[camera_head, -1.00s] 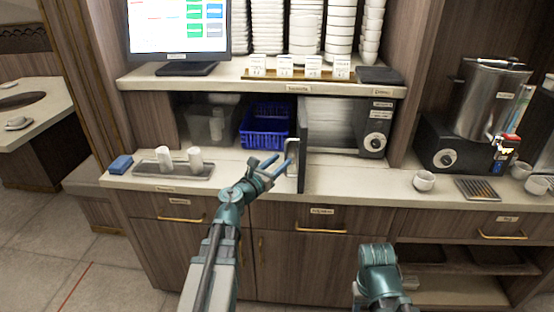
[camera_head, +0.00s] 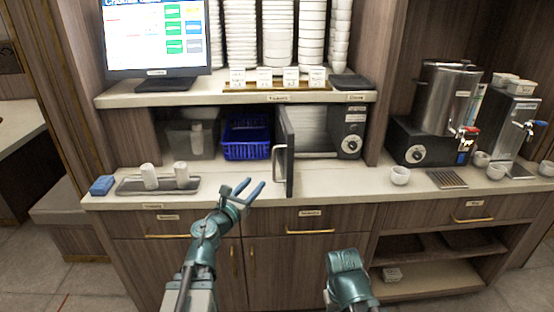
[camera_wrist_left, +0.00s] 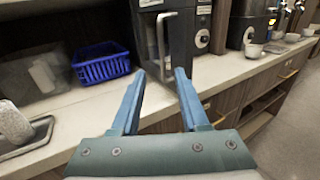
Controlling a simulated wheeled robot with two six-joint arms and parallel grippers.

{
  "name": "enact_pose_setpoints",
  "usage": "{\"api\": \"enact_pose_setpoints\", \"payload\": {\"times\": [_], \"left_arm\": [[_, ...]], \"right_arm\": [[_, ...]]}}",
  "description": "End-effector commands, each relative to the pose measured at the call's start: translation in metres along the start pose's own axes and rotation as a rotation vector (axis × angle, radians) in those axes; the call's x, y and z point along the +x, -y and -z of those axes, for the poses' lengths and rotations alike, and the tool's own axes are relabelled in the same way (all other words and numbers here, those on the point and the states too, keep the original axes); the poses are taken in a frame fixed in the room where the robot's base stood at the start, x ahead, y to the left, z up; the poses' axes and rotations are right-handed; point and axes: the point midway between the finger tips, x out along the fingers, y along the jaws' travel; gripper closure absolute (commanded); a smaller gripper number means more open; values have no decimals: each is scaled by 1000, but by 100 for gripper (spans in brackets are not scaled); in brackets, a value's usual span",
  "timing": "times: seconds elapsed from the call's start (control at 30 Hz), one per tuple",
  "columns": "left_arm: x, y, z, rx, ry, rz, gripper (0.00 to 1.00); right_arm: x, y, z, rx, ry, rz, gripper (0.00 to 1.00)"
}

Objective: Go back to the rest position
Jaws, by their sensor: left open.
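My left gripper (camera_head: 249,190) is open and empty in front of the counter edge, left of the open microwave door (camera_head: 287,150). In the left wrist view its two blue fingers (camera_wrist_left: 160,80) are spread with nothing between them. The microwave (camera_head: 330,130) stands in the niche with its door swung out toward me. My right arm (camera_head: 347,280) shows at the bottom of the head view; its fingers cannot be made out.
A blue basket (camera_head: 246,150) sits in the niche left of the microwave. A tray (camera_head: 130,187) with two white cylinders and a blue block (camera_head: 102,186) lie on the left counter. A metal urn (camera_head: 445,98) and white cups (camera_head: 400,175) stand at right. The counter front is clear.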

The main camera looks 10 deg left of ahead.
Motion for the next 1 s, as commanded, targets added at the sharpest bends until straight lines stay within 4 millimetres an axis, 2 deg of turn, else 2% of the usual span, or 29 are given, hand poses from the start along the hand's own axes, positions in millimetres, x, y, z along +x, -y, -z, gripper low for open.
{"api": "enact_pose_setpoints", "payload": {"times": [0.07,0.17,0.27,0.33,0.47,0.57,0.67,0.8,0.9,1.0], "left_arm": [[1,0,-3,-26,6,-12,55],[6,-4,-13,-154,35,-76,55],[11,-12,-24,-413,83,-197,55],[12,-17,-24,-644,114,-303,55],[6,-18,-3,-1075,148,-516,55],[-6,-6,26,-1389,150,-702,55],[-24,21,61,-1669,133,-919,55],[-65,79,108,-1970,84,-1288,55],[-100,127,130,-2085,44,-1572,55],[-134,167,141,-2115,13,-1822,55]], "right_arm": [[-1,0,0,0,0,0,50],[-6,-1,0,0,0,0,50],[-15,-1,-1,0,0,0,50],[-21,-2,-1,0,0,0,50],[-31,-3,-2,0,0,0,50],[-39,-4,-2,0,0,0,50],[-47,-4,-3,0,0,0,50],[-58,-6,-3,0,0,0,50],[-65,-6,-4,0,0,0,50],[-70,-7,-4,0,0,0,50]]}}
